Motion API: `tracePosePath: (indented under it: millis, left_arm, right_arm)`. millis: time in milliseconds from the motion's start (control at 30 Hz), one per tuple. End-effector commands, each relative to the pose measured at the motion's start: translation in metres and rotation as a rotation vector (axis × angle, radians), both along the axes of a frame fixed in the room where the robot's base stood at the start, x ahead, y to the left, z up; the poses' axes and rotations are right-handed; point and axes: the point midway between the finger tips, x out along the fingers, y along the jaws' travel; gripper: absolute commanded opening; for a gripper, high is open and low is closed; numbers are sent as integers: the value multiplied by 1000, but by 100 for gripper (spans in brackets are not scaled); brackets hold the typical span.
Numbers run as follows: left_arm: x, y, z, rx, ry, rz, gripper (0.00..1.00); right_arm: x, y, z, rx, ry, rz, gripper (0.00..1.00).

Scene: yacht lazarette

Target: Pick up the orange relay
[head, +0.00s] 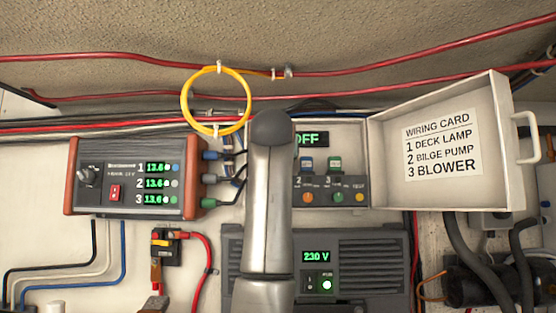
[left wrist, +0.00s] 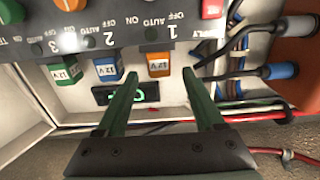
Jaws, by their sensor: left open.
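The orange relay (left wrist: 158,67) shows in the left wrist view, plugged in at slot 1 of the panel, with "12 V" on its face. My left gripper (left wrist: 160,76) is open, its green fingers apart on either side of the line to the relay. The relay appears between and just beyond the fingertips; I cannot tell whether the tips reach its depth. Nothing is held. In the head view my arm covers slot 1, so the orange relay and the gripper are hidden there. My right gripper is in neither view.
A blue relay (left wrist: 107,70) and a green relay (left wrist: 64,72) sit beside it in slots 2 and 3. A display (left wrist: 118,96) is close to the fingers. Cables (left wrist: 240,60) run alongside. The box's open lid (head: 400,180) stands to the right; a yellow loop (head: 184,104) hangs above.

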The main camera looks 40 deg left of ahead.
Motion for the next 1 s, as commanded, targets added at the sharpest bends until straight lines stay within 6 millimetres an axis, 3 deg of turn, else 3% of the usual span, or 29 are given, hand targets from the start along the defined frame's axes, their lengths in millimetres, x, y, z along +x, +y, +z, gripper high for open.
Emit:
tracePosePath:
  millis: [367,1000]
  left_arm:
    - [9,8,-1,-1,-1,-1,69]
    - [9,7,-1,-1,-1,-1,0]
  right_arm:
    - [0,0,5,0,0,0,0]
    - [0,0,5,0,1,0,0]
